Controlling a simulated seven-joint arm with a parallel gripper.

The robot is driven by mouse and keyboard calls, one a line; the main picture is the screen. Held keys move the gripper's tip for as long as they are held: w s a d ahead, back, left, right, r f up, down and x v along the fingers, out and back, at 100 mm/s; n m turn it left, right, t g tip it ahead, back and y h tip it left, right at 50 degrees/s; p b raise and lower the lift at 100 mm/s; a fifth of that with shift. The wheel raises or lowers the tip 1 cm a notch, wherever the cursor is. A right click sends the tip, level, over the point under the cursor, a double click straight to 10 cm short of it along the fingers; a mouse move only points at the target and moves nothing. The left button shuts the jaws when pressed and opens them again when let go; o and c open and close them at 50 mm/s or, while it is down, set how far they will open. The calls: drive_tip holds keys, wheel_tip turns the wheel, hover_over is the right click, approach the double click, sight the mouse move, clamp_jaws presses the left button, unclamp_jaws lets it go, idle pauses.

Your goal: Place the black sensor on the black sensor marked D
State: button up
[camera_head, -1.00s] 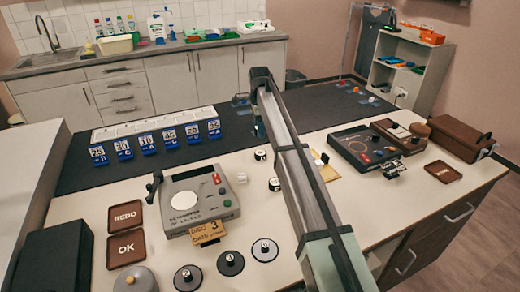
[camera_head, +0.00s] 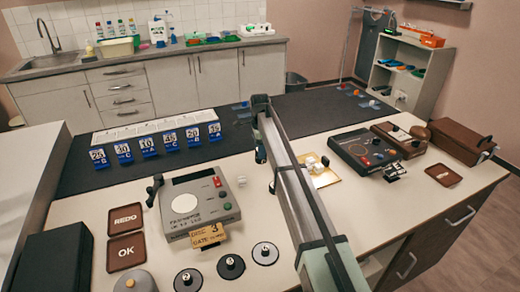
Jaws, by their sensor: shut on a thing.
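My gripper (camera_head: 261,156) is small in view, at the end of my arm near the front edge of the dark mat. It points down and is shut on a small dark thing, likely the black sensor, which the fingers mostly hide. Another small dark piece (camera_head: 272,186) stands on the white bench just nearer, partly behind my arm. No letter D can be read on either piece.
A grey device (camera_head: 196,203) stands left of my arm. Blue number cards (camera_head: 148,146) line the dark mat (camera_head: 90,180). A yellowish plate (camera_head: 318,178) with small white pieces and a dark device (camera_head: 362,150) are on the right.

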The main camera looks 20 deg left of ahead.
drive_tip(key=o, duration=1.1)
drive_tip(key=shift+f, duration=0.1)
wheel_tip(320, 180, up, 12)
drive_tip(key=shift+r, duration=0.15)
